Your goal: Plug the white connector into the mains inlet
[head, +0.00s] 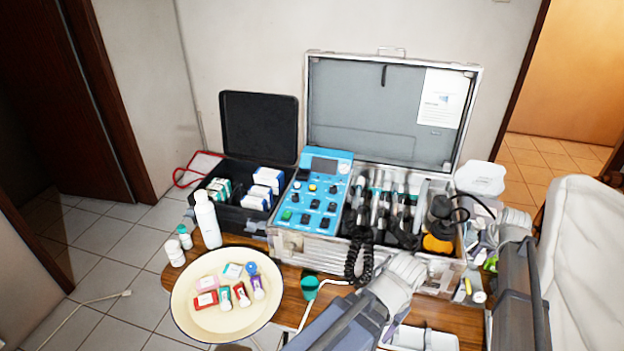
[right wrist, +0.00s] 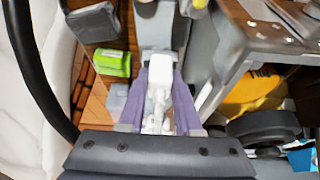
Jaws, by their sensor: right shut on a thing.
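The white connector (right wrist: 160,78) sits between the purple fingers of my right gripper (right wrist: 163,92) in the right wrist view. The gripper is shut on it beside the silver case's wall. In the head view my right gripper (head: 487,238) is by the right end of the open silver case (head: 310,247); the connector cannot be picked out there. I cannot make out the mains inlet in either view. My left arm reaches in from the bottom, in front of the case. Its fingers do not show clearly.
A blue control unit (head: 318,193) and a yellow item (head: 437,243) are in the case. A cream basin (head: 190,323) with small packets stands at the left, beside a white bottle (head: 207,220). Small items crowd the table's right end. A green packet (right wrist: 116,63) lies near my right gripper.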

